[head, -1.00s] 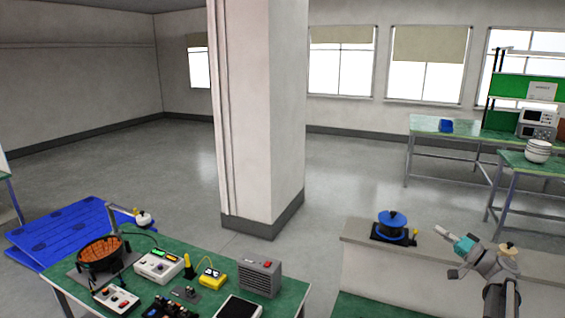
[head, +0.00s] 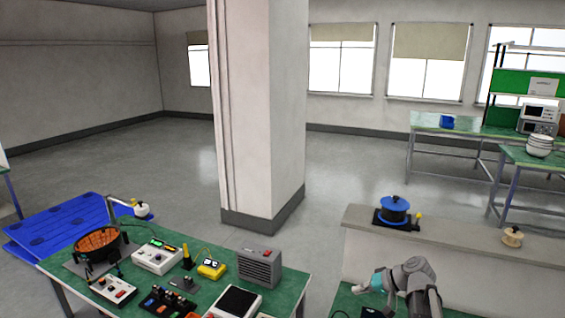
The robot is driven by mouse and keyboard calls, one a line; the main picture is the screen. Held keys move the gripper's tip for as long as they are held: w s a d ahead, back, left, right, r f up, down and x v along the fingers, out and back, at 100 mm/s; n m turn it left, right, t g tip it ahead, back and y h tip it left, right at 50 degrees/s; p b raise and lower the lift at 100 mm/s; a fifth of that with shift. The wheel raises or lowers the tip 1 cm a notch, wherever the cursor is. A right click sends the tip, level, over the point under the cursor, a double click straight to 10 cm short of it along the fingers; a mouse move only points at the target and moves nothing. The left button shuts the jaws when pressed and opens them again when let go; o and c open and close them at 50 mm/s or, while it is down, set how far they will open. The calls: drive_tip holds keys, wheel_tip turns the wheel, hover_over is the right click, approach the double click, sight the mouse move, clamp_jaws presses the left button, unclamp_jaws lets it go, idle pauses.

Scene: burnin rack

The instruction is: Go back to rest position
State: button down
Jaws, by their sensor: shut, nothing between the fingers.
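My gripper (head: 361,289) is at the lower right of the head view, at the end of my grey arm with its teal band. It points left, in front of the grey ledge and over a green surface. It is small in the picture, but it looks shut and empty. My arm is folded low, below the ledge top.
A blue pot (head: 394,207) on a black base and a tan spool (head: 512,237) stand on the grey ledge (head: 455,235). A green bench (head: 215,291) with several instruments is at the lower left. A pillar (head: 262,110) stands behind. The floor beyond is open.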

drive_tip(key=s+a+f+g+h+b, duration=0.2)
drive_tip(key=s+f+h, duration=0.2)
drive_tip(key=s+f, duration=0.2)
drive_tip(key=s+a+f+g+h+b, duration=0.2)
drive_tip(key=s+a+f+h+b, duration=0.1)
drive_tip(key=s+f+h, duration=0.2)
wheel_tip(320, 180, down, 3)
drive_tip(key=shift+s+a+r+n+b, duration=0.2)
drive_tip(key=shift+s+a+n+b, duration=0.15)
drive_tip(key=shift+s, duration=0.3)
